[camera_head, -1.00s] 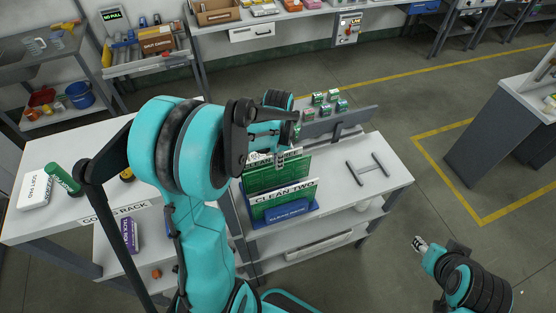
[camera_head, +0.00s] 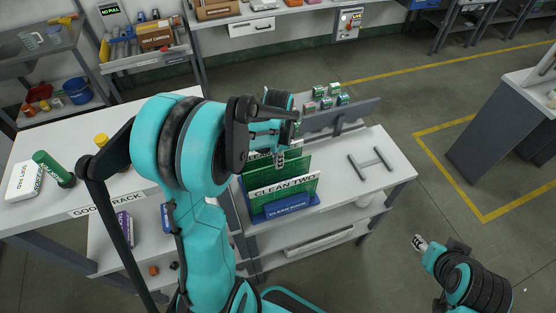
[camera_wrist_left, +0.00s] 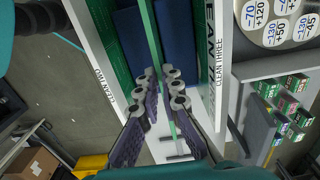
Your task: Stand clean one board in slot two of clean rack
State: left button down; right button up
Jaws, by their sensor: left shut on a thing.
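My left gripper (camera_head: 279,160) is above the blue clean rack (camera_head: 290,207). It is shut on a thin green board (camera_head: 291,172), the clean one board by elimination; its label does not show. In the left wrist view the held board (camera_wrist_left: 151,32) is seen edge-on between my fingers (camera_wrist_left: 160,76), between the CLEAN TWO board (camera_wrist_left: 106,77) and the CLEAN THREE board (camera_wrist_left: 218,70). In the head view the CLEAN TWO board (camera_head: 284,191) stands at the front of the rack. The held board's lower edge is hidden, so I cannot tell whether it is seated. My right gripper (camera_head: 418,243) is off the table, right.
A grey panel on a stand (camera_head: 341,119) and several small green boxes (camera_head: 330,97) are behind the rack. A left table holds a green bottle (camera_head: 52,168) and a white box (camera_head: 25,182).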

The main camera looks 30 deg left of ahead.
pick_arm(q)
jog(key=shift+f, duration=0.25)
jog(key=c, duration=1.6)
grip_release()
jog(key=shift+c, duration=0.2)
notch_tip(320, 180, up, 12)
jog(key=shift+r, duration=0.1)
notch_tip(320, 180, up, 12)
